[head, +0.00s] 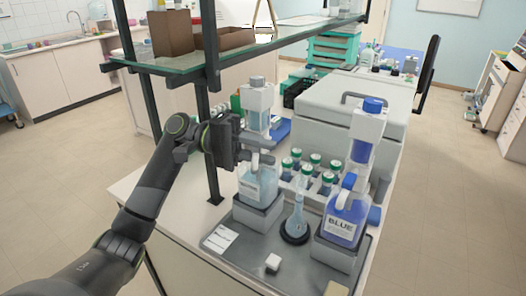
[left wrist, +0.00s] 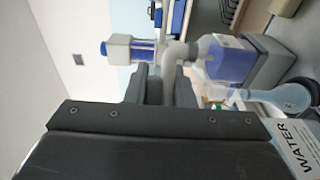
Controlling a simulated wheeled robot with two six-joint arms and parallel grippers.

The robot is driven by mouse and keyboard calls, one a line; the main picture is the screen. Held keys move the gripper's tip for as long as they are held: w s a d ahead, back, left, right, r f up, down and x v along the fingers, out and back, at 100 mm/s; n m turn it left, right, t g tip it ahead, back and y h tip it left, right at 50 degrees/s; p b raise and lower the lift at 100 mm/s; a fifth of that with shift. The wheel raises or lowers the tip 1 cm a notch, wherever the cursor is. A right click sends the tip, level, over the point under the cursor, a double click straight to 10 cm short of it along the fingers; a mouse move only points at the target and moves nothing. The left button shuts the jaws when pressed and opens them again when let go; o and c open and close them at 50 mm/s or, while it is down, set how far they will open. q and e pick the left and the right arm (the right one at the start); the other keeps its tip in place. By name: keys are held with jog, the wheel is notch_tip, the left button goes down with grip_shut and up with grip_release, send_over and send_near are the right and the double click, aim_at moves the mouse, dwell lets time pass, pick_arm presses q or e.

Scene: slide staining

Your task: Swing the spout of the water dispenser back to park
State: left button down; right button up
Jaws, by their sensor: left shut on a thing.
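The water dispenser (head: 257,188) is a clear bottle of pale liquid on a grey block, with a tall clear pump head (head: 257,98) above it. Its label reading WATER (left wrist: 293,150) shows at the lower right of the left wrist view. My left gripper (head: 262,157) reaches in from the left between bottle and pump head. It is shut on the spout, which is mostly hidden by the fingers. In the left wrist view the two fingers (left wrist: 162,88) stand close together with a grey part between them. My right gripper is not in view.
The BLUE dispenser (head: 343,225) stands to the right on its own block. A flask (head: 297,222) on a black ring stands between the dispensers. Several green-capped bottles (head: 314,160) stand behind. A glass shelf (head: 232,58) hangs above my arm.

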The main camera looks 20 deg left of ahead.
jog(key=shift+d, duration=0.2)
pick_arm(q)
jog(key=c, duration=1.2)
grip_release()
jog(key=shift+c, duration=0.2)
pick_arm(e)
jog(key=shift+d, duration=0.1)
pick_arm(q)
jog(key=shift+w+a+f, duration=0.1)
jog(key=shift+a, duration=0.5)
jog(key=w+a+b, duration=0.1)
jog(key=a+b, duration=0.3)
jog(key=a, duration=1.2)
jog(key=shift+w+a, duration=0.15)
jog(key=shift+w, duration=0.05)
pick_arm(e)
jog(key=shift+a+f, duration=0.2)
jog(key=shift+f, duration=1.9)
pick_arm(q)
jog(key=shift+c, duration=0.4)
